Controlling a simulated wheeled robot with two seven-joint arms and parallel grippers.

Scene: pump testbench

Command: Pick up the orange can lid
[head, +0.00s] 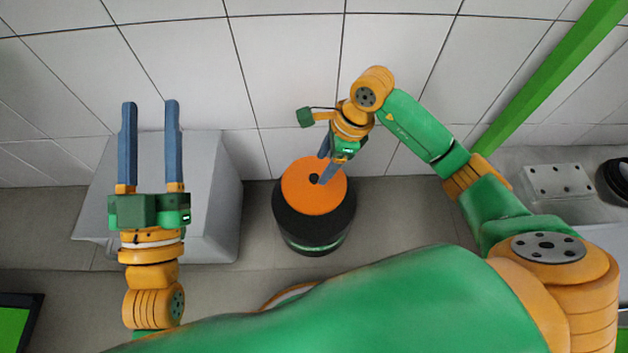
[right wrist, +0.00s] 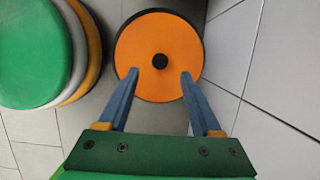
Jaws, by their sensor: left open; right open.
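The orange can lid (head: 305,195) is a round disc with a black knob at its centre. It lies on top of a black can (head: 313,229) that stands on the floor. In the right wrist view the orange lid (right wrist: 180,40) fills the upper middle, with its black knob in front of my fingers. My right gripper (head: 325,168) is open and hangs over the lid; its fingertips (right wrist: 160,75) show on either side just below the knob. I cannot tell whether they touch the lid. My left gripper (head: 151,101) is open and empty, above a grey box.
The grey box (head: 215,190) stands left of the can. A white tiled wall (head: 285,70) is close behind the can. A green beam (head: 550,75) slants at the upper right. A grey block with holes (head: 558,182) and a black ring (head: 614,180) are at the right.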

